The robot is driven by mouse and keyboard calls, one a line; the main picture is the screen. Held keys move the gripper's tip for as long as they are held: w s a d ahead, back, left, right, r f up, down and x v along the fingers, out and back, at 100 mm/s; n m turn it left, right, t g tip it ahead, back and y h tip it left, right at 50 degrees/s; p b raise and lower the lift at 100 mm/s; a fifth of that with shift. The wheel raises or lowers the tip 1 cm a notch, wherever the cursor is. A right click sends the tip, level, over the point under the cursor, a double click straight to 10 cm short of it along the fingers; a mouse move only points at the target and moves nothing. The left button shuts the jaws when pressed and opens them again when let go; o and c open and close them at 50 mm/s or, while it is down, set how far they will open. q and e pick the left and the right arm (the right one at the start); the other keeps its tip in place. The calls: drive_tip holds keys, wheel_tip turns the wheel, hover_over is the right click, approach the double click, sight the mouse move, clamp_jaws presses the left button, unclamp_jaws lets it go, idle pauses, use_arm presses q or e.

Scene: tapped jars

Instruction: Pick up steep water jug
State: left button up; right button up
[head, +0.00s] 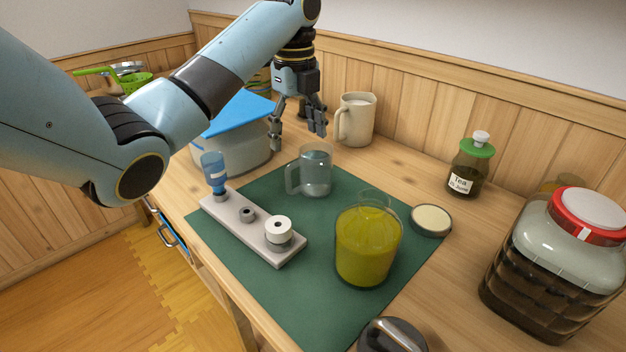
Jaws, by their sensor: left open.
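A beige jug (358,120) with a handle on its left stands upright at the back, near the wall. A clear jug (318,172) with a handle on its left stands on the green mat (340,318). I cannot tell from the picture which of the two is the steep water jug. My left gripper (298,137) points down with its fingers spread, open and empty. It appears left of the beige jug and above and behind the clear jug, apparently touching neither. My right gripper is not in view.
A jar of yellow-green liquid (367,248) and a pale fittings strip (252,228) stand on the mat. A blue-lidded container (225,155) is left of the gripper. A green-capped tea bottle (468,170) and a big red-lidded jar (550,275) stand right.

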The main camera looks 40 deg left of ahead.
sight(295, 167)
use_arm(q)
wheel_tip(295, 167, down, 3)
drive_tip(key=shift+f, duration=0.1)
drive_tip(key=f, duration=0.2)
drive_tip(key=s+f, duration=0.1)
drive_tip(key=f, duration=0.1)
drive_tip(key=shift+f, duration=0.2)
drive_tip(key=shift+w+f, duration=0.15)
drive_tip(key=shift+f, duration=0.35)
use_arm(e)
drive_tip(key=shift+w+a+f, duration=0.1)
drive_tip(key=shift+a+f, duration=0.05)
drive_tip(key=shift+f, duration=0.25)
use_arm(q)
drive_tip(key=c, duration=0.4)
clamp_jaws()
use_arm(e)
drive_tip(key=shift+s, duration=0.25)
